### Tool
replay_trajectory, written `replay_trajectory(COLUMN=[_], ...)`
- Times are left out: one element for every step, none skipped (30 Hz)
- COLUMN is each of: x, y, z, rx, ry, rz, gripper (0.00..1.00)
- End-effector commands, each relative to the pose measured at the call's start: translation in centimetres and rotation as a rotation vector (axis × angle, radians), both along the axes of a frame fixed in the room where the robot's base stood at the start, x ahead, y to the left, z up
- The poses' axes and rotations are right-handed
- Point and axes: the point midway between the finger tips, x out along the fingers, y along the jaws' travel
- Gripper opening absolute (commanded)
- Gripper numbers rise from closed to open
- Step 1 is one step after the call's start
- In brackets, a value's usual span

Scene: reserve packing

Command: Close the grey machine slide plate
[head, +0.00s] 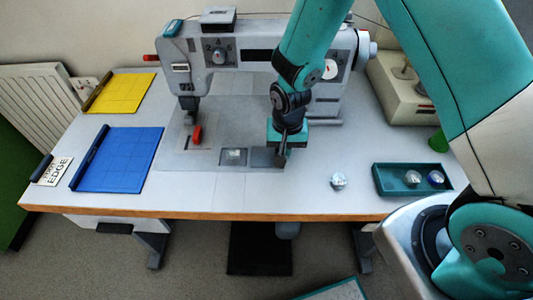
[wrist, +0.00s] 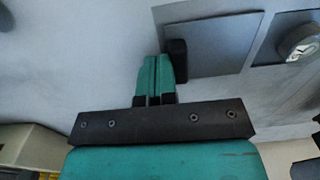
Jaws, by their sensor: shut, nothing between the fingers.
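The grey machine slide plate (head: 262,157) lies on the machine bed to the right of an open recess holding a round metal bobbin (head: 234,156). In the wrist view the plate (wrist: 214,38) has a dark upright tab (wrist: 177,60) at its end away from the bobbin (wrist: 300,42). My gripper (head: 285,156) is low over the bed at the plate's right end. In the wrist view its green fingers (wrist: 158,68) are shut together and empty, beside the tab on its outer side. I cannot tell whether they touch it.
The grey sewing machine (head: 260,55) stands behind, its red lever (head: 197,134) left of the recess. A loose bobbin (head: 338,180) and a teal tray (head: 412,191) with bobbins are to the right. Blue (head: 118,160) and yellow (head: 120,93) boards lie left.

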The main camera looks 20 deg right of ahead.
Motion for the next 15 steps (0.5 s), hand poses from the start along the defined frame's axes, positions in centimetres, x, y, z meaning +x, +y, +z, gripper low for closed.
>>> replay_trajectory(x=[0.1,0.1,0.1,0.2,0.2,0.3,0.3,0.3,0.3,0.4,0.4,0.4,0.5,0.5,0.6], y=[0.2,0.3,0.4,0.5,0.6,0.8,0.9,1.0,1.1,1.2,1.3,1.5,1.6,1.6,1.8], z=[0.0,0.0,0.0,0.0,0.0,0.0,0.0,0.0,0.0,0.0,0.0,0.0,0.0,0.0,0.0], rx=[0.0,0.001,0.001,0.001,0.001,0.001,0.0,0.0,0.0,0.0,0.0,0.0,0.0,0.0,0.0], ry=[0.0,0.0,0.0,0.0,0.0,0.0,0.0,0.0,0.001,0.001,0.001,0.001,0.001,0.001,0.001], rz=[0.001,0.001,0.001,0.001,0.001,0.0,0.0,0.001,0.001,0.001,0.001,0.001,0.001,0.001,0.001], gripper=[0.0,0.0,0.0,0.0,0.0,0.0,0.0,0.0,0.0,0.0,0.0,0.0,0.0,0.0,0.0])
